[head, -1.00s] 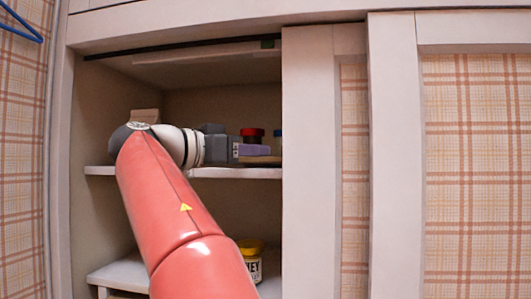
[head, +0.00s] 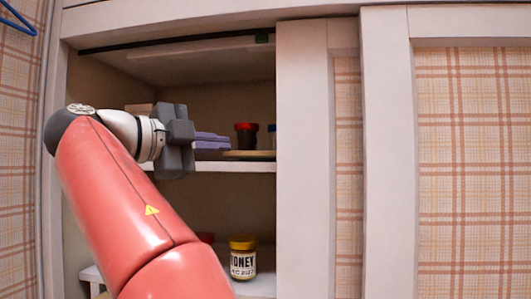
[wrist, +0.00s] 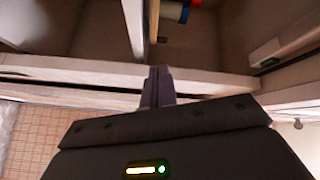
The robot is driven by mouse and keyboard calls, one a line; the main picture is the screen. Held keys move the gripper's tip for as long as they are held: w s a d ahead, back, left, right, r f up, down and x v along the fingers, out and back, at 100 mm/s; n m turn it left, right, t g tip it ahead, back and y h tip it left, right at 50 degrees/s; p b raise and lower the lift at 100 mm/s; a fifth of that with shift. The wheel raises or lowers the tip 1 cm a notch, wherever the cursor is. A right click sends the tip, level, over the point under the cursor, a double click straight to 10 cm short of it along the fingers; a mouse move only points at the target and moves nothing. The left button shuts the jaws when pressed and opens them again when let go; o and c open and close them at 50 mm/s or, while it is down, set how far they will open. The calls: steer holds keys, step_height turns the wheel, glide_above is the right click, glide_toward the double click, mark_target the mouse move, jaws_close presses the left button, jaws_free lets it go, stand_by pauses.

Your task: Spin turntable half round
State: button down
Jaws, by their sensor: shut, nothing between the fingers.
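The turntable (head: 250,154) is a thin wooden disc on the upper shelf of the open cupboard, seen nearly edge-on in the head view. A red-lidded jar (head: 246,136) stands on it. A blue-topped item (head: 272,137) beside that is partly hidden by the door frame. My gripper (head: 228,143) has lavender fingers, shut and empty, pointing right towards the turntable. In the head view the tips lie left of the red-lidded jar; whether they touch the disc's edge is unclear. In the wrist view the shut fingers (wrist: 157,72) show below the red and blue items.
The upper shelf (head: 240,166) has its front edge just below my gripper. The cupboard's white upright (head: 303,150) bounds the opening on the right. A wooden block shows behind my wrist.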

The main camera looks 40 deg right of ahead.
steer(key=d+m, duration=0.1)
steer(key=d, duration=0.3)
steer(key=d+m, duration=0.1)
steer(key=d, duration=0.3)
steer(key=d+m, duration=0.1)
steer(key=d, duration=0.3)
steer(key=shift+w+d+m+p, duration=0.2)
steer(key=shift+w+m+p, duration=0.1)
steer(key=shift+f+t, duration=0.1)
steer(key=shift+t, duration=0.2)
steer(key=shift+s+d+f+n+t+b, duration=0.3)
steer(key=shift+d+n+t+b, duration=0.25)
steer(key=shift+b, duration=0.7)
steer(key=shift+s+d+t+b, duration=0.1)
steer(key=shift+s+t+b, duration=0.05)
steer(key=shift+t+b, duration=0.25)
steer(key=shift+s+d+r, duration=0.15)
steer(key=shift+d+r, duration=0.15)
steer(key=shift+d, duration=0.15)
steer(key=shift+s, duration=0.1)
